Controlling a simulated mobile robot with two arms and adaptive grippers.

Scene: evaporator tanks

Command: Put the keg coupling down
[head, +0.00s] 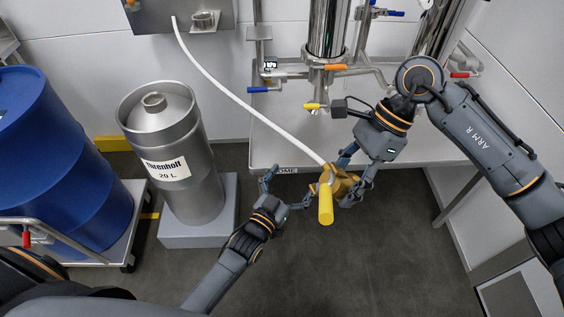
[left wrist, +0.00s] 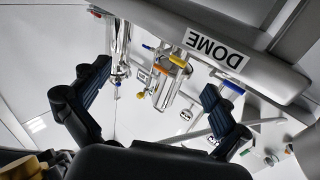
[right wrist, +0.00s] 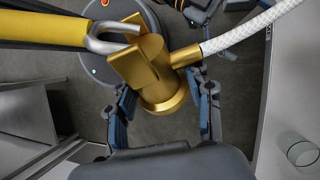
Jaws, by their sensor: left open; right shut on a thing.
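The keg coupling is a brass-coloured body with a yellow handle (head: 326,203) and a white hose on it. My right gripper (head: 350,182) is shut on the coupling and holds it in the air in front of the bench. In the right wrist view the coupling's brass body (right wrist: 160,75) sits between the fingers, with the handle to the left and the hose to the right. My left gripper (head: 283,188) is open and empty, just left of the coupling and apart from it. The left wrist view shows its spread fingers (left wrist: 155,110) with nothing between them.
A steel keg (head: 180,190) labelled "20 L" stands on a grey block (head: 200,236) at left. A wall bracket (head: 204,20) is at the top. A bench with steel pipes and coloured valves (head: 330,68) stands behind the grippers.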

